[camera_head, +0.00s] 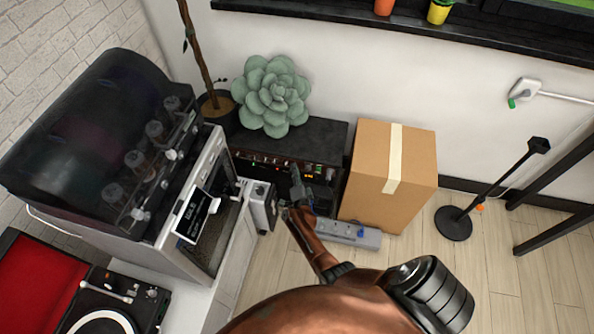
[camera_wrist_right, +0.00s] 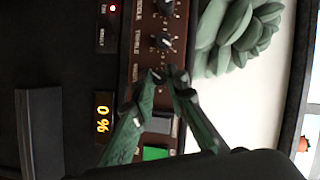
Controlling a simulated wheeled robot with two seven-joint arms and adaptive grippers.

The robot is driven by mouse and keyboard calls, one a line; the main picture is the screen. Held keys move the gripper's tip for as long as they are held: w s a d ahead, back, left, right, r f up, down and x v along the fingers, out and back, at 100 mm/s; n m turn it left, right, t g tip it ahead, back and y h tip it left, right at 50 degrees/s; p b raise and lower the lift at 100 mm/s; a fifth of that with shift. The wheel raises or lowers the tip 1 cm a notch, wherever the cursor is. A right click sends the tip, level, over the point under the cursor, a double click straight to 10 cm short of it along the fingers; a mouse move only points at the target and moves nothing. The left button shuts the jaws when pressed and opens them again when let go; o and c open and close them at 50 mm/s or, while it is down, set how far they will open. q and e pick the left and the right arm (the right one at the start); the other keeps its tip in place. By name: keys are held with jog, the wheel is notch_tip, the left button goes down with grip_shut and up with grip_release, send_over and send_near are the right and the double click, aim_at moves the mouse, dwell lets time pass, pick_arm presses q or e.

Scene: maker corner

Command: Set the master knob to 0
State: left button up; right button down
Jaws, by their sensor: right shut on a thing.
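The amplifier (camera_head: 325,134) is a black box against the wall with a brown control strip along its front. My right gripper (camera_head: 294,170) reaches up to this strip and hides part of it. In the right wrist view, the right gripper (camera_wrist_right: 170,76) is shut on a small dark knob (camera_wrist_right: 158,74), which the fingertips partly cover. This knob is at the end of a row, beside the treble knob (camera_wrist_right: 164,41). An orange display (camera_wrist_right: 103,125) reads 0 %. My left gripper is not in view.
A green succulent (camera_head: 272,96) sits on the amplifier. A cardboard box (camera_head: 393,165) stands to its right and a grey power strip (camera_head: 350,234) lies in front. A white machine (camera_head: 215,190) stands close on the left.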

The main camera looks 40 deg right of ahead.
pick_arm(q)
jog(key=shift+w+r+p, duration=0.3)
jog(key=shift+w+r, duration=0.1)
pick_arm(e)
jog(key=shift+a+f+n+g, duration=0.1)
jog(key=shift+n+g, duration=0.2)
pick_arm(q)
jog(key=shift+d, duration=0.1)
pick_arm(e)
jog(key=c, duration=2.2)
grip_release()
